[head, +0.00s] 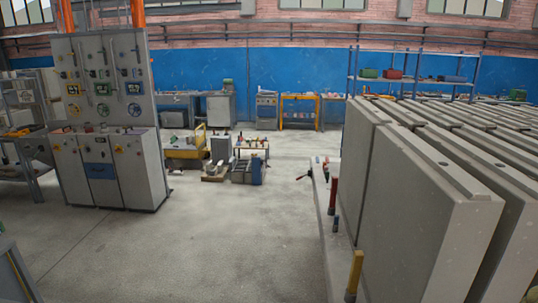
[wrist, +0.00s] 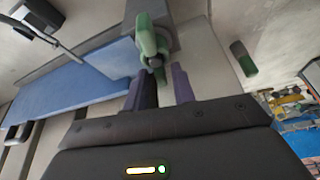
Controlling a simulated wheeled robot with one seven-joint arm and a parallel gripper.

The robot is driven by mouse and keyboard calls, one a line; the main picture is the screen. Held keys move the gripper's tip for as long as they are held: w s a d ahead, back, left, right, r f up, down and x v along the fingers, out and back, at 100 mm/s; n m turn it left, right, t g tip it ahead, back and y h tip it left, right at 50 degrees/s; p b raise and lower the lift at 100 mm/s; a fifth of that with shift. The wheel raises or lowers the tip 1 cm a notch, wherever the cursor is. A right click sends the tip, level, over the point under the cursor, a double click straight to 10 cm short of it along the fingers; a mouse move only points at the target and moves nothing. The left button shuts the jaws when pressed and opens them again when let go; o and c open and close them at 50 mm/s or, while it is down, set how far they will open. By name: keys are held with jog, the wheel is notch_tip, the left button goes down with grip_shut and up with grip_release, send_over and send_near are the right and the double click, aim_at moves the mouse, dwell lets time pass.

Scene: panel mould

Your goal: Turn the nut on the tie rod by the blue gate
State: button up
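A green winged nut (wrist: 147,42) sits on a grey bracket in the wrist view, with the end of the tie rod (wrist: 156,62) showing at its middle. My gripper (wrist: 161,76) is just in front of it, its two dark purple fingers apart. The nut's near wing reaches to the gap between the fingertips; I cannot tell whether either finger touches it. The blue gate (wrist: 85,75) is a flat plate left of the nut. My gripper and the blue gate cannot be made out in the head view.
A second green piece (wrist: 243,58) stands to the right. In the head view, large grey panels (head: 420,210) fill the right side, with a red post (head: 333,195) and a yellow post (head: 354,275) along their edge. A control cabinet (head: 105,165) stands left.

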grip_shut()
jog(key=shift+d+f+m+h+b, duration=0.1)
jog(key=shift+m+h+b, duration=0.35)
jog(key=shift+m, duration=0.45)
jog(key=shift+s+d+m+g, duration=0.1)
jog(key=shift+m+g, duration=0.2)
jog(key=shift+m, duration=0.5)
jog(key=shift+h, duration=0.25)
jog(key=shift+m, duration=0.5)
jog(key=shift+s+d+m+g+h, duration=0.15)
jog(key=shift+m+h, duration=0.1)
jog(key=shift+m, duration=0.4)
jog(key=shift+d+m+g+h, duration=0.15)
jog(key=shift+m+h, duration=0.1)
jog(key=shift+m, duration=0.4)
jog(key=shift+a, duration=0.15)
jog(key=m, duration=0.1)
jog(key=m+g+p, duration=0.1)
jog(key=shift+s+r+m, duration=0.1)
jog(key=shift+r+m, duration=0.15)
jog(key=shift+m, duration=0.15)
jog(key=shift+s+f+m, duration=0.1)
jog(key=shift+f+m, duration=0.05)
jog(key=shift+m, duration=0.15)
